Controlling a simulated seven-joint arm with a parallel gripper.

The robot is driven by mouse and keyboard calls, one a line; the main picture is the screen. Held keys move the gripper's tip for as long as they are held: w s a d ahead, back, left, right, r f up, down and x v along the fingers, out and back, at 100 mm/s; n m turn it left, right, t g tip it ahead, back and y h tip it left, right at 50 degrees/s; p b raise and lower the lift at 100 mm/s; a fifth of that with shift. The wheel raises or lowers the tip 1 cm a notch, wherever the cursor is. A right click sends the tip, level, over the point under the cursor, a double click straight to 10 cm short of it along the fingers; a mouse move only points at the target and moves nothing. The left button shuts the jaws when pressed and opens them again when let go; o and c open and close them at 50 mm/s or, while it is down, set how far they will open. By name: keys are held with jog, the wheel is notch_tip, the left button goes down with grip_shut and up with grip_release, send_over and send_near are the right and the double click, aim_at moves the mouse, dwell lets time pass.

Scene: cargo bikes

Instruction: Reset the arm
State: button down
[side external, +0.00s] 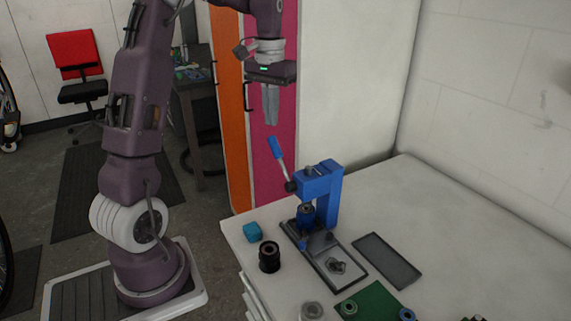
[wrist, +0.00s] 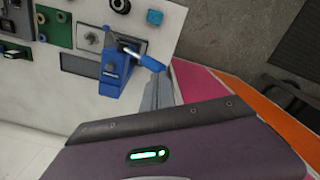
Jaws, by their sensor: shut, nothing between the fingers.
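My gripper (side external: 270,122) hangs pointing down in the side external view, high above the back left part of the white table. Its two grey fingers are together with nothing between them. The fingers also show in the wrist view (wrist: 158,92), beyond the dark gripper body. The arm is raised and bent over from the left. The fingertips are above and apart from the blue press (side external: 322,190), whose lever handle (side external: 276,148) tilts up just below them in the picture. The press also shows in the wrist view (wrist: 113,75).
On the white table (side external: 440,220) are a teal block (side external: 253,232), a black cylinder (side external: 269,257), a grey tray (side external: 387,260) and a green board (side external: 375,303) with round parts. A wall stands behind and right. The table's right side is clear.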

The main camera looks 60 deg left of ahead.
jog(key=s+d+r+m+t, duration=0.25)
jog(key=s+d, duration=0.25)
jog(key=d, duration=0.4)
jog(key=s+d+r+m+t, duration=0.1)
jog(key=s+d+r, duration=0.2)
jog(key=s+d, duration=0.5)
jog(key=s+d+f+m+t, duration=0.2)
jog(key=s+d+f, duration=0.1)
jog(key=s+d, duration=0.3)
jog(key=shift+s+d+f, duration=0.2)
jog(key=shift+d+f, duration=0.2)
jog(key=shift+d, duration=0.2)
